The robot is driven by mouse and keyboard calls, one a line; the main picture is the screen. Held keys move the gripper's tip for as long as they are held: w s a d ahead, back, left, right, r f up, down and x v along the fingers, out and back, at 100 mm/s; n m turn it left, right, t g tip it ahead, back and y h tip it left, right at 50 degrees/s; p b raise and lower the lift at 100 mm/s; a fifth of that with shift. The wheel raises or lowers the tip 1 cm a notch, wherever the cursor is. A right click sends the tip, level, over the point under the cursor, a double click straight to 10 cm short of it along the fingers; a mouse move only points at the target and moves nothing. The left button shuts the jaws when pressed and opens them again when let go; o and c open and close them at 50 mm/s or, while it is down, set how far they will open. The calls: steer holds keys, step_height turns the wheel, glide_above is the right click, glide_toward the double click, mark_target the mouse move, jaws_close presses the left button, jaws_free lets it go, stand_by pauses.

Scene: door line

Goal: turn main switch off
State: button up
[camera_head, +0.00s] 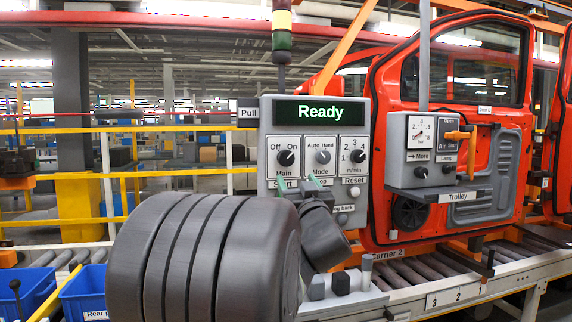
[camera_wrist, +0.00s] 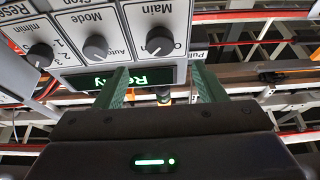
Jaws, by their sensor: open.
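The main switch (camera_head: 286,158) is a round black knob at the left of the grey control panel (camera_head: 357,112), with Off marked at its upper left and On at its upper right. Its pale mark appears to point toward On. It also shows upside down in the wrist view (camera_wrist: 160,41). My gripper (camera_head: 296,184) is open, with two green fingers, below and in front of the knobs in the head view. In the wrist view my gripper (camera_wrist: 160,70) has its fingers apart, nothing between them, and the knob lies beyond the tips. The fingers cover parts of the lower labels.
The Mode knob (camera_head: 322,157) and the m/min knob (camera_head: 357,156) sit to the right. A green display (camera_head: 320,111) reads Ready. A trolley box (camera_head: 437,150) and a red car door (camera_head: 455,75) stand right. Blue bins (camera_head: 85,295) stand left.

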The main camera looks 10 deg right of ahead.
mark_target(287, 161)
steer(key=p+x, duration=0.1)
steer(key=x, duration=0.8)
steer(key=shift+w, duration=0.4)
steer(key=shift+c, duration=0.4)
steer(key=c, duration=0.9)
